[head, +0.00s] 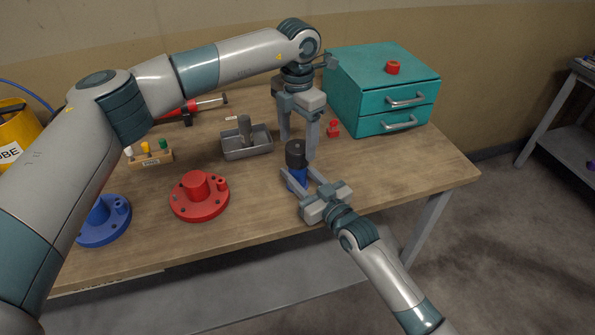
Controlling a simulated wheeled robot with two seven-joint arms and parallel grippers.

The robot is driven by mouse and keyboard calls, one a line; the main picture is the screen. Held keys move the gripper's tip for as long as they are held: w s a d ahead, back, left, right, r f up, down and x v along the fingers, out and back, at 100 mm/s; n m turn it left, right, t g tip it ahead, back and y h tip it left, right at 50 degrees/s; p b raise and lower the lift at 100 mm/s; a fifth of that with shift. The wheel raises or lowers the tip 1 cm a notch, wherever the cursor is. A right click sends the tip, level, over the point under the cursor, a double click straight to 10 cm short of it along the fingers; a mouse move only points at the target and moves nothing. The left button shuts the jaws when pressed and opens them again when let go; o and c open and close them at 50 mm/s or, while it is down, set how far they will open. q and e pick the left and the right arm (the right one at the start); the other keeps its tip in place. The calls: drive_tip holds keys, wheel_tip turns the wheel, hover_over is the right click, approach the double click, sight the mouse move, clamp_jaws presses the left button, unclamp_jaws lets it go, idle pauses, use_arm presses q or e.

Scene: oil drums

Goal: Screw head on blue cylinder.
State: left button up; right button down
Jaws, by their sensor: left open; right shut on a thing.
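The blue cylinder (298,181) stands upright above the table near its front right part. A dark grey, round head (296,154) sits on top of it; I cannot tell how far it is screwed on. My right gripper (301,177) comes in from the lower right and is shut on the blue cylinder, hiding part of it. My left gripper (298,146) points down from above, open, with its fingers at either side of and slightly behind the head. I cannot tell if they touch it.
A teal drawer cabinet (352,90) with a red knob stands behind right. A small red piece (333,129) lies near it. A grey tray (262,150) holding a grey part, a red flanged piece (199,207) and a blue flanged piece (92,234) occupy the left.

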use_arm(q)
drive_tip(key=shift+f, duration=2.05)
drive_tip(key=c, duration=1.1)
drive_tip(key=o, duration=1.2)
drive_tip(key=shift+r, duration=0.1)
wheel_tip(320, 180, up, 12)
drive_tip(key=shift+f, duration=0.1)
use_arm(e)
drive_tip(key=c, duration=1.1)
unclamp_jaws()
